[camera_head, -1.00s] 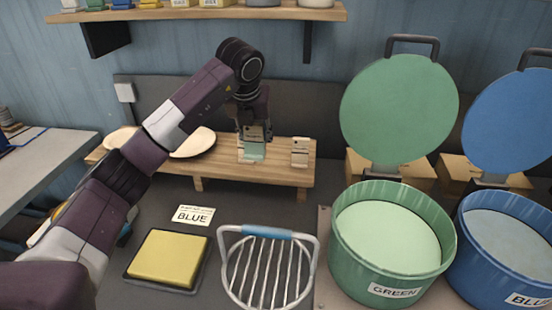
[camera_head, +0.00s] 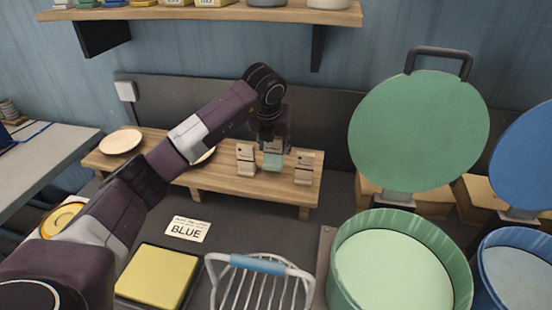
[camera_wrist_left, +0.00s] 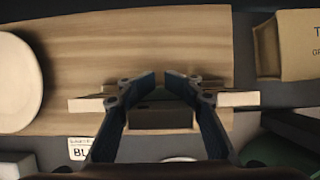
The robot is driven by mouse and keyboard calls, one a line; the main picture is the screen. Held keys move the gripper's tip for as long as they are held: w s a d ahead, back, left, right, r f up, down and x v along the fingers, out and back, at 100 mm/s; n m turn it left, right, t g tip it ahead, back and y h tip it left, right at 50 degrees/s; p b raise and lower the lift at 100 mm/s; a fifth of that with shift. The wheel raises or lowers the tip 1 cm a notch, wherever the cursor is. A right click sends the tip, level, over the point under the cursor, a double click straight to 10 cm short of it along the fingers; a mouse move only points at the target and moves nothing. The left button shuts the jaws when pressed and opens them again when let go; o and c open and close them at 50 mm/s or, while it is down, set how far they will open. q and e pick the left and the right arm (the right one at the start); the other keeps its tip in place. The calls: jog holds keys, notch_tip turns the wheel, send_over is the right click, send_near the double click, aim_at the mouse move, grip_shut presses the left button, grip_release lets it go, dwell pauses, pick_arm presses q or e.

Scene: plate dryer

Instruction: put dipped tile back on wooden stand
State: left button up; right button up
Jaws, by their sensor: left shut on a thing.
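My left gripper (camera_head: 272,146) points down over the wooden stand (camera_head: 215,181) and is shut on a tile (camera_head: 272,161). The tile's lower part is pale green and its upper part is hidden by the fingers. It hangs upright between two pale wooden blocks, a left one (camera_head: 246,158) and a right one (camera_head: 304,168), both standing on the stand. I cannot tell whether the tile's lower edge touches the stand. In the left wrist view the fingers (camera_wrist_left: 161,88) sit between the two blocks, above the stand (camera_wrist_left: 60,55). My right gripper is not in view.
A round plate (camera_head: 121,141) lies at the stand's left end. In front are a yellow pad (camera_head: 156,275), a BLUE card (camera_head: 186,229) and a wire rack (camera_head: 258,265). A green pot (camera_head: 400,265) and a blue pot (camera_head: 515,270) stand right, with lids raised.

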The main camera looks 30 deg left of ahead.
aim_at(276, 160)
pick_arm(q)
jog(key=f, duration=0.2)
jog(key=f+p, duration=0.1)
jog(key=f, duration=0.1)
jog(key=shift+w+d, duration=0.1)
jog(key=shift+w, duration=0.2)
jog(key=shift+s+f, duration=0.1)
jog(key=shift+f, duration=0.2)
jog(key=o, duration=1)
jog(key=shift+r, duration=0.1)
jog(key=o, duration=0.4)
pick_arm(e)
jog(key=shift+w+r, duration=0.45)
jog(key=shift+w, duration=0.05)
